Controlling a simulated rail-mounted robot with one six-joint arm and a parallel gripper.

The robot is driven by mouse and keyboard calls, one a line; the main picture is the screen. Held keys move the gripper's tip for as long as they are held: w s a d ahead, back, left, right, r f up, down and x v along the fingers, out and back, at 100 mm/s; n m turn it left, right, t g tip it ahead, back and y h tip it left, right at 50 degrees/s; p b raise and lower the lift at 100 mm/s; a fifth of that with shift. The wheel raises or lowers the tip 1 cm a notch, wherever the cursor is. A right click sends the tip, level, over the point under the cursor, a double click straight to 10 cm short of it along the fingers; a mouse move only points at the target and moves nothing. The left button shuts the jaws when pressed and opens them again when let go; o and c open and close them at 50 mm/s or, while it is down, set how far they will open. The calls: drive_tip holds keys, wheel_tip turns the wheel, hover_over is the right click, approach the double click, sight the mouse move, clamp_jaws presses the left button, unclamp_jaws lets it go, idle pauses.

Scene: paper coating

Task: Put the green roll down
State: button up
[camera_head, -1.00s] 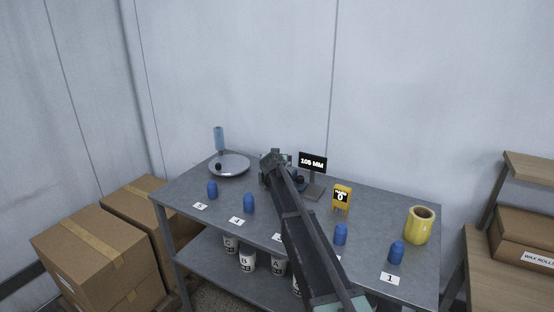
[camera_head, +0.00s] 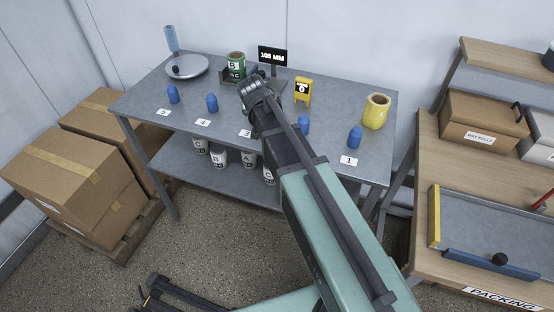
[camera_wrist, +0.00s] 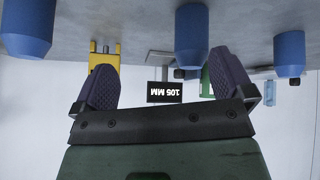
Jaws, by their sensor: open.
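The green roll (camera_head: 236,66), marked B, stands upright on a dark measuring stand (camera_head: 232,81) at the back of the grey table, beside the 105 MM display (camera_head: 272,56). My gripper (camera_head: 255,84) is in front of the stand and hides part of it. In the wrist view, which is upside down, the jaws of my gripper (camera_wrist: 162,78) are apart with nothing between them. A bit of the green roll (camera_wrist: 205,82) shows beyond the right finger, apart from it. The finger hides most of it.
Several blue pieces (camera_head: 212,103) stand along the table (camera_head: 150,100) behind number cards. A round scale pan (camera_head: 187,67), a yellow counter (camera_head: 302,91) and a yellow pot (camera_head: 376,111) share the top. White rolls (camera_head: 219,157) stand on the lower shelf. A packing bench (camera_head: 455,200) is at right.

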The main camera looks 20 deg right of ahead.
drive_tip(key=s+a+f+n+g+y, duration=0.1)
drive_tip(key=s+g, duration=0.2)
drive_tip(key=s, duration=0.9)
drive_tip(key=s+a+f+n+g+y, duration=0.1)
drive_tip(key=s+f+g+y, duration=0.1)
drive_tip(key=s, duration=1)
drive_tip(key=shift+f+n+g, duration=0.2)
drive_tip(key=shift+n+g, duration=0.2)
drive_tip(key=shift+g, duration=0.3)
